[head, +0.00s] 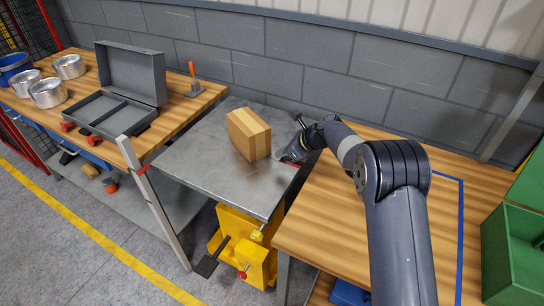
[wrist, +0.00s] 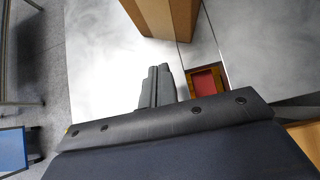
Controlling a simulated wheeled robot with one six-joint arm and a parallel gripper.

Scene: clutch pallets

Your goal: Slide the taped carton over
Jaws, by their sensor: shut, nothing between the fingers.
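The taped carton (head: 246,136) is a brown box with a lighter tape band. It stands on the grey metal table top (head: 200,165), near its middle. In the wrist view part of the carton (wrist: 184,18) shows at the top, cut off by the frame. My gripper (head: 284,157) is just right of the carton, low over the metal top. Its fingers (wrist: 158,72) are shut and empty, pointing toward the carton, with a small gap seen in the wrist view. A blue tape outline (head: 461,230) marks the right wooden bench (head: 325,215).
A wooden bench on the left (head: 180,87) holds an open grey case (head: 133,75), a trowel (head: 194,82) and several metal tins. A yellow base (head: 240,245) stands under the metal table. Green bins (head: 512,250) stand far right. A grey block wall (head: 310,65) runs behind.

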